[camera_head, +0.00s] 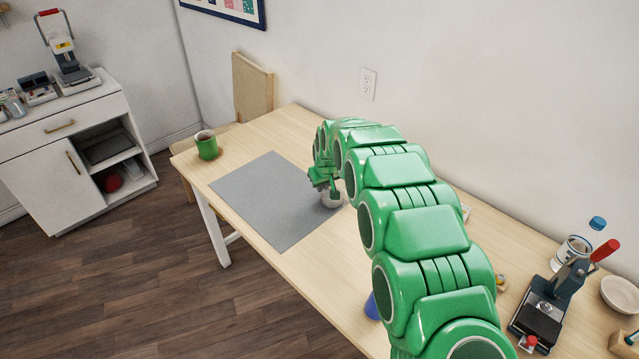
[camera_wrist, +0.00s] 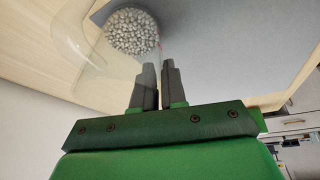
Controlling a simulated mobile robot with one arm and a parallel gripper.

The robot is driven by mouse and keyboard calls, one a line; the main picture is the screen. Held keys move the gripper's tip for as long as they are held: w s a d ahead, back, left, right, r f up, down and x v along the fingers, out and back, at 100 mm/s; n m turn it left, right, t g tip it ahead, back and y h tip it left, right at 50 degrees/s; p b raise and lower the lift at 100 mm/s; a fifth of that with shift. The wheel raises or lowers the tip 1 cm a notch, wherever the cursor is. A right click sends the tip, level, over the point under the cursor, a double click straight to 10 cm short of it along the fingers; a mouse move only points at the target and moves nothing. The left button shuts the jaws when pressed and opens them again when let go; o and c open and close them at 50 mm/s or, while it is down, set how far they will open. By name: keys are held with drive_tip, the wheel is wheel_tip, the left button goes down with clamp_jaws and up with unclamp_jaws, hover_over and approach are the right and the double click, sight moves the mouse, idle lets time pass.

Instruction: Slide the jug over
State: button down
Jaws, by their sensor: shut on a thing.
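The clear jug (camera_wrist: 72,50) fills the upper left of the wrist view, with many small silvery beads (camera_wrist: 132,32) at its bottom. In the head view the jug (camera_head: 332,201) is small, standing at the right edge of the grey mat (camera_head: 270,200), partly hidden by my gripper. My gripper (camera_head: 328,188) is low over the mat's right side. In the wrist view its two dark fingers (camera_wrist: 157,80) are close together with the jug's thin wall between them. I cannot tell exactly which part of the jug they pinch.
A green mug (camera_head: 207,146) stands beyond the mat's left corner. A press with a red handle (camera_head: 556,300), a clear container (camera_head: 570,252) and a bowl (camera_head: 620,294) are at the table's right end. A wall rises behind the table. My arm hides the middle of the table.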

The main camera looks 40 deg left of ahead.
drive_tip(key=d, duration=0.3)
drive_tip(key=shift+d+f, duration=0.15)
drive_tip(key=shift+d, duration=0.05)
drive_tip(key=shift+w+d, duration=0.1)
drive_tip(key=shift+d, duration=7.25)
drive_tip(key=c, duration=1.1)
unclamp_jaws()
drive_tip(key=shift+r, duration=0.2)
drive_tip(key=v, duration=0.7)
drive_tip(key=shift+r, duration=0.2)
drive_tip(key=shift+d, duration=0.1)
